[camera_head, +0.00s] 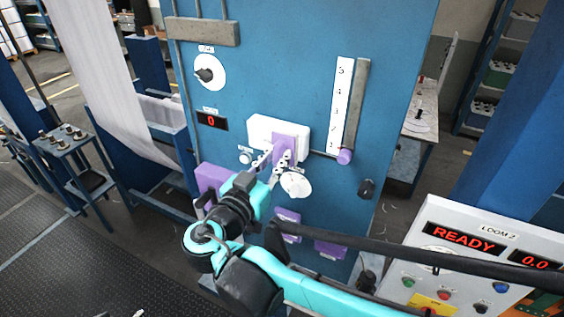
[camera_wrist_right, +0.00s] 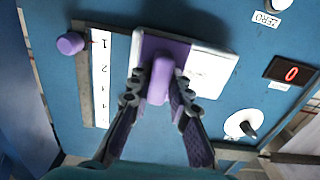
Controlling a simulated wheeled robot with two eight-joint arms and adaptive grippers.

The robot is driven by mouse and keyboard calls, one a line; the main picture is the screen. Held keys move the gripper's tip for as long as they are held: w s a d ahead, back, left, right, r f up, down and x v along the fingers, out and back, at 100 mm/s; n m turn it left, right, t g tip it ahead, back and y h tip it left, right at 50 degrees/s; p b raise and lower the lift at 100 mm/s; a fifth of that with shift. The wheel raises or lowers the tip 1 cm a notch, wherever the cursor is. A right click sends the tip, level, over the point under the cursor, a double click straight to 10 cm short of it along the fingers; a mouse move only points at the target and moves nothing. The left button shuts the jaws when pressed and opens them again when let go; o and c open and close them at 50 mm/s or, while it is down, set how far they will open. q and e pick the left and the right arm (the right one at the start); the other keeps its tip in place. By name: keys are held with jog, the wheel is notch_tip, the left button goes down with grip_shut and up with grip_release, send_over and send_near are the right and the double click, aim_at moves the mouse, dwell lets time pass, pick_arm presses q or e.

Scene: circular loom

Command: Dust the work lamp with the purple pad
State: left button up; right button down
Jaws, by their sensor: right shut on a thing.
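The purple pad (camera_head: 283,146) lies flat against a white, rounded box on the blue loom panel, which looks like the work lamp (camera_head: 262,128). My right gripper (camera_head: 270,160) is shut on the pad's raised purple grip. In the right wrist view the gripper (camera_wrist_right: 158,88) has one finger on each side of the grip, and the purple pad (camera_wrist_right: 152,48) covers one end of the white lamp (camera_wrist_right: 208,70). The pad appears to touch the lamp face; any small gap is hidden. My left gripper is out of view.
A white round dial (camera_head: 296,184) sits just below the gripper. A numbered scale (camera_head: 341,105) with a purple knob (camera_head: 345,156) stands to the right, and a red display (camera_head: 211,121) to the left. A control console (camera_head: 450,230) reading READY is at lower right.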

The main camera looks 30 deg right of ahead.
jog(key=w+a+b, duration=0.1)
jog(key=w, duration=0.1)
jog(key=w+a, duration=0.1)
jog(key=a, duration=0.1)
jog(key=shift+w+b, duration=0.4)
jog(key=shift+w+a, duration=0.6)
jog(key=shift+w, duration=0.2)
jog(key=shift+w+a+b, duration=0.45)
jog(key=shift+w+a, duration=0.1)
jog(key=shift+w, duration=0.15)
jog(key=shift+w+a, duration=0.45)
jog(key=shift+w, duration=0.15)
jog(key=shift+s, duration=0.2)
jog(key=shift+v, duration=2.85)
